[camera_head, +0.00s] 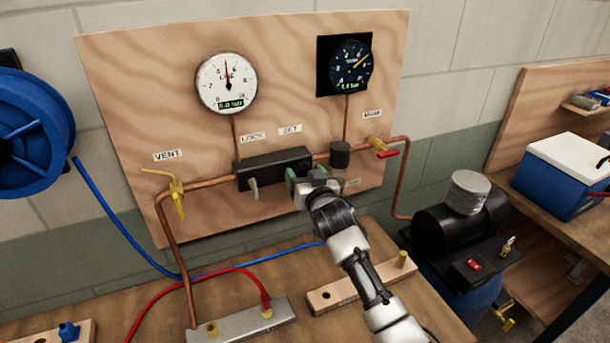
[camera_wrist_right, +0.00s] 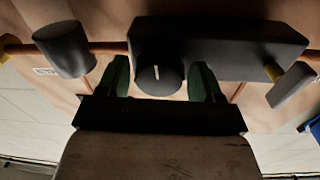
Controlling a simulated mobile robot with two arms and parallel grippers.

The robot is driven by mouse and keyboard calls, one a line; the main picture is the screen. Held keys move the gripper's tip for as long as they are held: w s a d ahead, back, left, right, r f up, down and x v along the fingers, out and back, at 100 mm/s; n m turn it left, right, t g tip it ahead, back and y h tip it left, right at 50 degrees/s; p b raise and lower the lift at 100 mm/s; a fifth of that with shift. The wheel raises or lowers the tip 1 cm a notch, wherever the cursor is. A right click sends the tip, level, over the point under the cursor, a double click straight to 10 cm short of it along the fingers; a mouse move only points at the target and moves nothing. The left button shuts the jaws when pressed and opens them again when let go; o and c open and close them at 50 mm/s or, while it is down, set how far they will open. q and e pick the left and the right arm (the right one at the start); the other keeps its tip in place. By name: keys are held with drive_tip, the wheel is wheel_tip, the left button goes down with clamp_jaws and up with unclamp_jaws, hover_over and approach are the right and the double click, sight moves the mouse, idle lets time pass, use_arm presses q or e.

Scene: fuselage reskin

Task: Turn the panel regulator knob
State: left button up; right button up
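A round dark knob (camera_wrist_right: 160,80) with a white index line sits on the black block (camera_head: 273,167) on the plywood panel. In the wrist view it lies between the two green fingertips of my right gripper (camera_wrist_right: 162,78), which are spread with a narrow gap on each side. In the head view my right gripper (camera_head: 305,178) reaches the right end of the block, below the SET label (camera_head: 290,130), and hides the knob. Whether the knob is as deep as the fingertips I cannot tell. My left gripper is not in view.
A grey lever (camera_head: 253,189) hangs from the block's left part. A dark cylinder (camera_head: 340,155) sits close to its right. A white gauge (camera_head: 227,83) and a black gauge (camera_head: 351,67) are above. Yellow (camera_head: 177,195) and red-handled (camera_head: 386,153) valves flank the copper pipe.

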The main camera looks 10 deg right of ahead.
drive_tip(key=c, duration=0.7)
drive_tip(key=shift+n, duration=0.3)
drive_tip(key=n, duration=0.4)
drive_tip(key=shift+n, duration=0.3)
drive_tip(key=n, duration=0.4)
drive_tip(key=shift+n+b, duration=0.3)
drive_tip(key=n, duration=0.5)
drive_tip(key=shift+n+t+y, duration=0.3)
drive_tip(key=shift+n, duration=0.1)
drive_tip(key=n+p, duration=0.1)
drive_tip(key=n, duration=0.4)
drive_tip(key=shift+n+y, duration=0.3)
drive_tip(key=shift+n, duration=0.1)
drive_tip(key=shift+f, duration=0.1)
